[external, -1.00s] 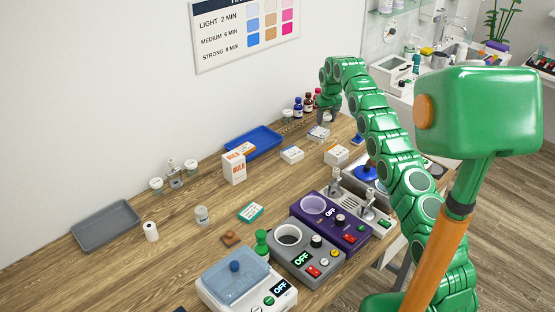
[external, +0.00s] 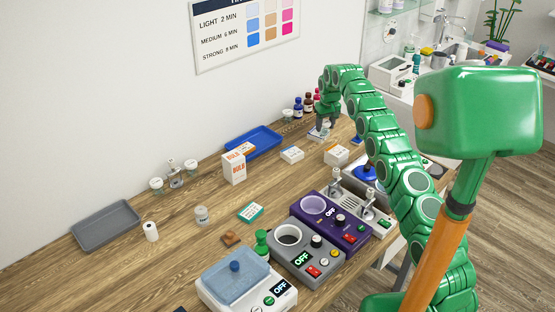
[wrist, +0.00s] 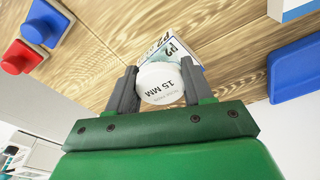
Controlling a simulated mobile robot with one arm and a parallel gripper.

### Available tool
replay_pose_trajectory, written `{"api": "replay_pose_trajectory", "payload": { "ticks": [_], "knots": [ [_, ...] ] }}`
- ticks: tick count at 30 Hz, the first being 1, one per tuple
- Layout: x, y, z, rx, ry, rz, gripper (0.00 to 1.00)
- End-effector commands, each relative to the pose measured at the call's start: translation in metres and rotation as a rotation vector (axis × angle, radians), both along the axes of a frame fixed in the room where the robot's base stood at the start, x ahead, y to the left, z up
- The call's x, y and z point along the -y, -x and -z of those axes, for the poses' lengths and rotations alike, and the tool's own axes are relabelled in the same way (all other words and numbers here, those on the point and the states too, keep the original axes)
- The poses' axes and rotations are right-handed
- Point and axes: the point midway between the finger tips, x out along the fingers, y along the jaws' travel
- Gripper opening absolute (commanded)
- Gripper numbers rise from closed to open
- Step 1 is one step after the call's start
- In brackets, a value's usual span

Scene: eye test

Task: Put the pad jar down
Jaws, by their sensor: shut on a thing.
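In the external view my gripper (external: 326,126) is low at the far end of the wooden table, over the small P2 box (external: 317,135). The jar is too small and covered there to make out clearly.
The blue tray (external: 254,142) lies to the left of my gripper, with small bottles (external: 308,103) behind. White boxes (external: 292,155) and (external: 336,155) stand nearer. Devices (external: 303,255) line the front edge. Bare wood lies around the middle of the table.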

Motion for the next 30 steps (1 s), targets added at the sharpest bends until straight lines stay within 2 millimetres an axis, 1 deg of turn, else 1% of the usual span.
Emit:
{"api": "replay_pose_trajectory", "payload": {
  "ticks": [5, 6, 10, 23, 26, 30],
  "knots": [
    [0.000, 0.000, 0.003, 0.000, 0.000, 0.000, 0.20],
    [0.000, 0.000, 0.002, 0.001, 0.000, 0.000, 0.55],
    [0.000, 0.000, 0.002, 0.000, 0.000, 0.000, 0.75],
    [0.000, 0.000, -0.001, 0.001, 0.000, 0.000, 0.76],
    [0.000, 0.000, -0.008, 0.003, -0.001, 0.000, 0.76],
    [0.001, 0.002, -0.027, 0.005, -0.001, 0.000, 0.76]
  ]
}}
